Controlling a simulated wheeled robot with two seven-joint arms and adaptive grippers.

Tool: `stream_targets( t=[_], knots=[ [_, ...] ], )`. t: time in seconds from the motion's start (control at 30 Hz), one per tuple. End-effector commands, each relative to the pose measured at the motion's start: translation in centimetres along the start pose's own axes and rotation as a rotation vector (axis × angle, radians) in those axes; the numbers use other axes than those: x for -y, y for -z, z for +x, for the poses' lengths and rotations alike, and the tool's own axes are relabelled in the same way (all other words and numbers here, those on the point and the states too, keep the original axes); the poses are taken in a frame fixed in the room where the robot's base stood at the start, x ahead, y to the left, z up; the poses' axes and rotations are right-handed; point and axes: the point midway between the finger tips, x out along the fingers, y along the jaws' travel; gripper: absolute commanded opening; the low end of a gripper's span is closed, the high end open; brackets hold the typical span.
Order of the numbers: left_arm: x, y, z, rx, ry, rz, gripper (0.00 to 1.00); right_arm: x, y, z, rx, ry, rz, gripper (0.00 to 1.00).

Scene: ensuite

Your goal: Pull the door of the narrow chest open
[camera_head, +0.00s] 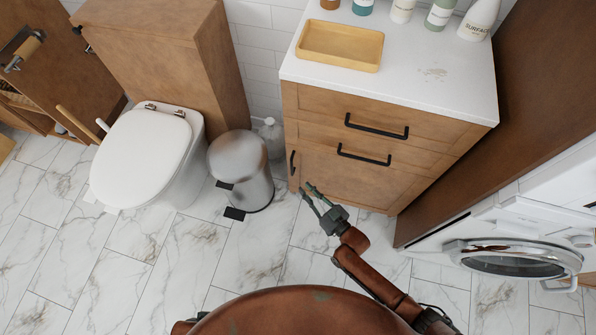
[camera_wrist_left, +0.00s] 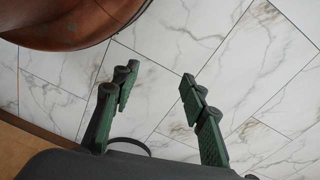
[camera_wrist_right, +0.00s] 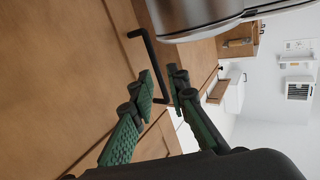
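The narrow chest (camera_head: 330,108) is a wooden cabinet with a white top, right of centre in the head view. Two horizontal black handles are on its front. A short upright black handle (camera_head: 292,163) sits low at the front's left edge, and the door there looks shut. My right gripper (camera_head: 311,196) is just in front of that handle, fingers partly open. In the right wrist view a black handle (camera_wrist_right: 146,45) shows at the fingertips (camera_wrist_right: 161,72), partly covered by one finger; I see no clear grip. My left gripper (camera_wrist_left: 160,72) is open and empty above the floor.
A metal pedal bin (camera_head: 240,165) stands close left of the chest, near my right gripper. A toilet (camera_head: 145,155) is further left. A washing machine (camera_head: 515,255) stands at the right. A yellow tray (camera_head: 340,45) and bottles are on the chest top. Marble floor in front is clear.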

Motion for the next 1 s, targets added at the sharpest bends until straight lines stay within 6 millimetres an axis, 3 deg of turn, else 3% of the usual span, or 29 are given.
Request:
stream_targets(
  t=[0.03, 0.17, 0.37, 0.63, 0.8, 1.0],
  knots=[
    [0.1, -0.2, -1.2, 0.021, 0.002, -0.006, 0.40, -0.5, 2.0, 1.2, -0.017, 0.009, -0.021, 0.15],
    [0.2, -1.3, -2.2, 0.073, 0.004, -0.013, 0.40, -1.1, 3.4, 2.8, -0.036, 0.018, -0.040, 0.15],
    [0.0, -1.3, -3.7, 0.085, -0.001, -0.015, 0.40, -1.1, 3.3, 4.7, -0.038, 0.020, -0.040, 0.15],
    [-0.6, -1.0, -7.8, 0.083, -0.012, -0.018, 0.40, -1.0, 3.4, 8.2, -0.038, 0.019, -0.039, 0.15],
    [-1.1, -0.2, -7.5, 0.053, -0.027, -0.013, 0.40, -1.0, 3.5, 10.0, -0.037, 0.019, -0.041, 0.15],
    [-1.3, 0.1, -7.6, 0.041, -0.032, -0.012, 0.40, -1.0, 3.7, 10.6, -0.037, 0.018, -0.041, 0.15]
  ],
)
